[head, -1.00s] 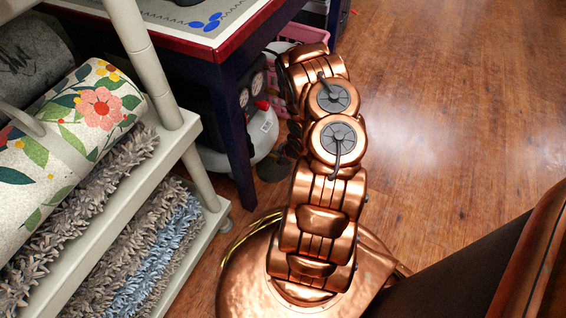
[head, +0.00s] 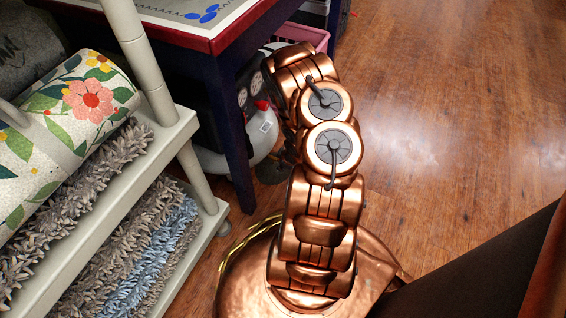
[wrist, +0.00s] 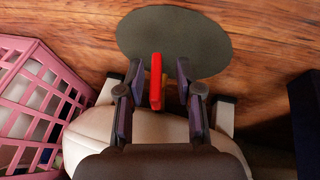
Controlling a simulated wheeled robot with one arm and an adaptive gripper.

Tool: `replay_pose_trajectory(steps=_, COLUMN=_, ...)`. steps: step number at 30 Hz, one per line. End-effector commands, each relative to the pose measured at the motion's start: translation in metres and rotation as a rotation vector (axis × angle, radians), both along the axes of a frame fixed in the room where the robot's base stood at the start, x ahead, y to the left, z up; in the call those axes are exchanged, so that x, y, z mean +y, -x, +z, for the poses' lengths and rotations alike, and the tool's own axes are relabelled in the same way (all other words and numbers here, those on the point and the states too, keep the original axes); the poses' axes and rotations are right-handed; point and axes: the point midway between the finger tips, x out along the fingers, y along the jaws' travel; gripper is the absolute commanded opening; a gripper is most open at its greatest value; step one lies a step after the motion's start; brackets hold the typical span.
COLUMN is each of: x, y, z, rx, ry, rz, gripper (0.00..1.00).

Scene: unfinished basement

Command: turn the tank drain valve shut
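The drain valve's red handle (wrist: 156,82) stands upright in the middle of the wrist view, with a small yellowish part beside it. My gripper (wrist: 157,82) is open, with one finger on each side of the handle. Gaps show between the handle and both fingers. The pale tank (wrist: 88,138) lies behind and below the fingers. In the head view the white tank (head: 262,142) sits under the table, beside my arm. My gripper and the valve handle are hidden there behind my arm.
A pink basket (wrist: 38,100) stands close on the left in the wrist view. A dark round disc (wrist: 175,38) lies on the wooden floor. The red-edged table (head: 216,44) overhangs the tank. A shelf rack (head: 150,150) with rolled rugs stands left. The floor at right is clear.

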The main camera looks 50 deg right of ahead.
Motion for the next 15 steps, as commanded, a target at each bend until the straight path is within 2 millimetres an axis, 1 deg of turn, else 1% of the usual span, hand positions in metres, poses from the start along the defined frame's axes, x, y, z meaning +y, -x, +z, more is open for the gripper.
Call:
replay_pose_trajectory(steps=8, x=-0.001, y=-0.001, z=0.003, rx=-0.006, ry=0.003, rz=-0.001, gripper=0.35)
replay_pose_trajectory(steps=11, x=-0.002, y=0.0, z=0.008, rx=-0.006, ry=0.005, rz=-0.001, gripper=0.35)
replay_pose_trajectory(steps=15, x=-0.001, y=0.005, z=0.021, rx=-0.009, ry=0.006, rz=-0.001, gripper=0.35)
